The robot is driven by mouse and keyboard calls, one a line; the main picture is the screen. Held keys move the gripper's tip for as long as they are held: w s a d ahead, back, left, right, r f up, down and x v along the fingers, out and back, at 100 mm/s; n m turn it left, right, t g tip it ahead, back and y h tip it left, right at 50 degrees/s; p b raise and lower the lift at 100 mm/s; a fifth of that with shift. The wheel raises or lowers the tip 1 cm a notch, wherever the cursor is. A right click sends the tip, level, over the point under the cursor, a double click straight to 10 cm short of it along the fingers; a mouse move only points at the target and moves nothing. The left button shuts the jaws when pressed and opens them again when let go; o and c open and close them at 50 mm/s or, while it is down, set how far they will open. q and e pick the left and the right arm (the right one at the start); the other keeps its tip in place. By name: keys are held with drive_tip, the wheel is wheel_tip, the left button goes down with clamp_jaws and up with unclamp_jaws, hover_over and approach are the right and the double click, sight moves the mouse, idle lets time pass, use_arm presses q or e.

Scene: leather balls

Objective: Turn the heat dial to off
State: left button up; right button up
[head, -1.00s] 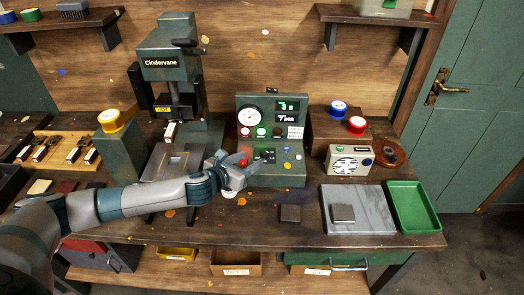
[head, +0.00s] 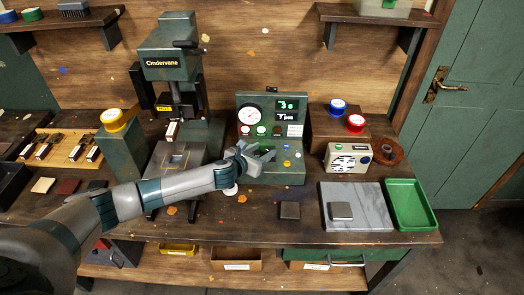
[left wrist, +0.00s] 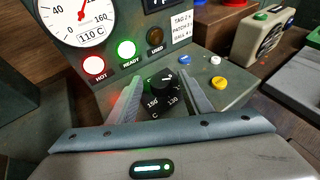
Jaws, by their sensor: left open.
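The heat dial (left wrist: 163,88) is a black knob with white numbers, 150 and 130 among them, and a C below. It sits on the sloping panel of the green control box (head: 289,179). My left gripper (left wrist: 161,76) is open, with one finger on each side of the dial; I cannot tell whether they touch it. In the head view my left gripper (head: 262,153) is over the panel and hides part of it. The gauge (left wrist: 85,18) is marked 110 C. The HOT lamp (left wrist: 92,67) glows red and the READY lamp (left wrist: 126,49) glows green. My right gripper is not in view.
Blue, white and yellow buttons (left wrist: 218,82) lie right of the dial. The Cindervane press (head: 172,60) stands left of the box. A radio-like box (head: 348,160), a grey slab (head: 370,215) and a green tray (head: 411,207) are at the right. The bench front is mostly clear.

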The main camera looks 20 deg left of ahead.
use_arm(q)
drive_tip(key=shift+c, duration=0.3)
drive_tip(key=c, duration=1)
drive_tip(key=shift+d, duration=0.1)
